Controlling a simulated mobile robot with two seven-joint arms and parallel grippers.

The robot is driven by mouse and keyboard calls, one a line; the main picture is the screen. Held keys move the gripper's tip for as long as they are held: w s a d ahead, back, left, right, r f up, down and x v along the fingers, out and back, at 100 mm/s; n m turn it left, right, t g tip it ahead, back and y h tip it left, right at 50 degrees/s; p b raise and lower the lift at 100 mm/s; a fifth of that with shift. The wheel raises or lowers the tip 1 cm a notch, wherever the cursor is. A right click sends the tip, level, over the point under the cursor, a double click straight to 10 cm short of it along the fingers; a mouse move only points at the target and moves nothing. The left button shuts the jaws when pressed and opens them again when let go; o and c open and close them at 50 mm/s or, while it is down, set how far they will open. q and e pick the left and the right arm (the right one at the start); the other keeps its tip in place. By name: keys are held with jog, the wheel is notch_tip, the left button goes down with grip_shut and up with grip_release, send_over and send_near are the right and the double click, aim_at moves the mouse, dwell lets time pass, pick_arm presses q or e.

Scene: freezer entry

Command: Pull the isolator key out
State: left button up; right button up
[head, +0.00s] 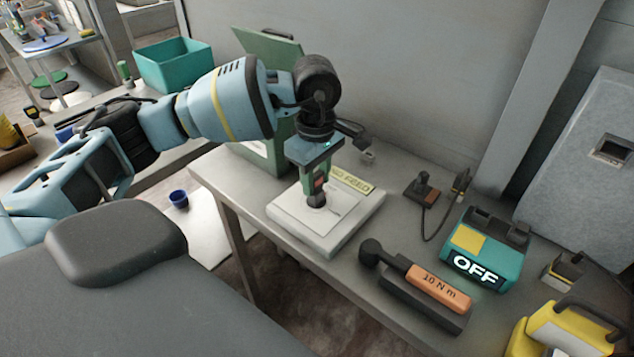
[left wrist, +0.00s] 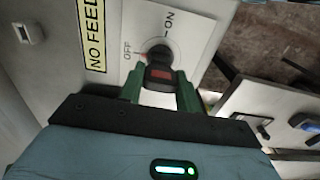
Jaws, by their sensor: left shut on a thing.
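The isolator key (left wrist: 160,72) is dark with a red patch and stands in a white panel marked OFF and ON. In the left wrist view its tip is by the round dark socket, on the OFF side; I cannot tell how deep it sits. My left gripper (left wrist: 160,95) has green fingers on both sides of the key and is shut on it. In the head view the left gripper (head: 316,185) points down over the white isolator box (head: 345,222), and the key shows between and below the fingers. A yellow NO FEED label (head: 352,180) is on the box. My right gripper is not in view.
On the bench stand a torque tool marked 10 N m (head: 440,286), a teal unit showing OFF (head: 484,250), a small brown-based device (head: 422,190) and a yellow case (head: 565,330). A green open-lidded box (head: 262,150) stands behind my left gripper.

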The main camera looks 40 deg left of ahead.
aim_at(316, 174)
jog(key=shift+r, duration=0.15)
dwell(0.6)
